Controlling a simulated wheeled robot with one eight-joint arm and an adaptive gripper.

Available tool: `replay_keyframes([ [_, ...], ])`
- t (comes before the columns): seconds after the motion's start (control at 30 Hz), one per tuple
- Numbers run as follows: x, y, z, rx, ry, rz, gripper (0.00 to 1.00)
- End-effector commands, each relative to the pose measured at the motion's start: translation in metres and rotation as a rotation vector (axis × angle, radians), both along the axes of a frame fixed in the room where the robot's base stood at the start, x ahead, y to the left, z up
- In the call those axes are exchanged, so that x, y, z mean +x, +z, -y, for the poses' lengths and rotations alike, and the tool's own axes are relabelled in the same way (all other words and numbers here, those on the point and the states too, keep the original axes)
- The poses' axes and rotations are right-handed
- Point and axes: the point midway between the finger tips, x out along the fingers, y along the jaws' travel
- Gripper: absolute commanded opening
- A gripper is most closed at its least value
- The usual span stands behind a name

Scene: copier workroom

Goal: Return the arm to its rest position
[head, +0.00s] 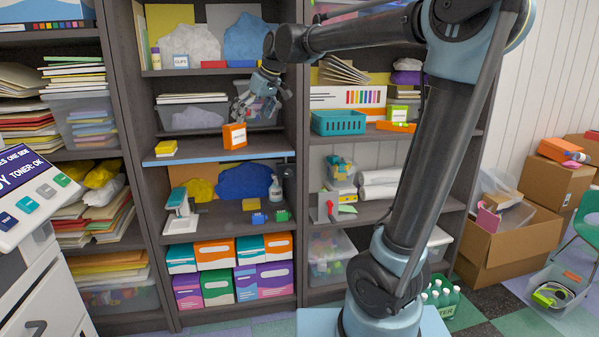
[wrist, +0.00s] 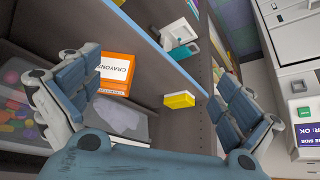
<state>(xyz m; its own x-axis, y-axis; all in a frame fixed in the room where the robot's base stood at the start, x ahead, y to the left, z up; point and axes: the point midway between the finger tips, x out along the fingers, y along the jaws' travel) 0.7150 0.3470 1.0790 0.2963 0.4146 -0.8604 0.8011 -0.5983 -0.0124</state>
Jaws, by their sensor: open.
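My gripper (head: 243,108) is open in front of the middle bookcase in the head view, with its fingers pointing down and left. In the wrist view its two fingers (wrist: 158,75) are spread wide with nothing held between them. My arm is raised and stretches from its base at the lower right across to the shelf. An orange crayons box (head: 234,135) stands on the blue-edged shelf (head: 200,153), just below the fingers in the head view. The box also shows beside the left finger in the wrist view (wrist: 117,72), apart from the grip.
A yellow block (head: 166,147) lies on the same shelf to the left. A clear bin (head: 194,117) sits behind. Shelf uprights and boards surround the gripper. A copier (head: 40,250) stands at the left, and cardboard boxes (head: 508,240) and a green chair (head: 590,220) at the right.

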Motion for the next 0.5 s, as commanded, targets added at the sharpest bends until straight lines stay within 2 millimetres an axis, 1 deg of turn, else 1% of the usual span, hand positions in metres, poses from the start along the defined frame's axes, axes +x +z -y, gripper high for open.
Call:
replay_keyframes([
  [0.03,-0.003,-0.004,0.011,-0.004,-0.019,-0.005,0.99],
  [0.17,-0.012,-0.017,0.041,-0.017,-0.066,-0.022,0.99],
  [0.27,-0.024,-0.031,0.07,-0.029,-0.116,-0.038,0.99],
  [0.37,-0.041,-0.05,0.106,-0.045,-0.183,-0.061,0.99],
  [0.4,-0.049,-0.06,0.122,-0.052,-0.212,-0.07,0.99],
  [0.47,-0.062,-0.073,0.144,-0.062,-0.257,-0.086,0.99],
  [0.5,-0.071,-0.083,0.158,-0.067,-0.286,-0.096,0.99],
])
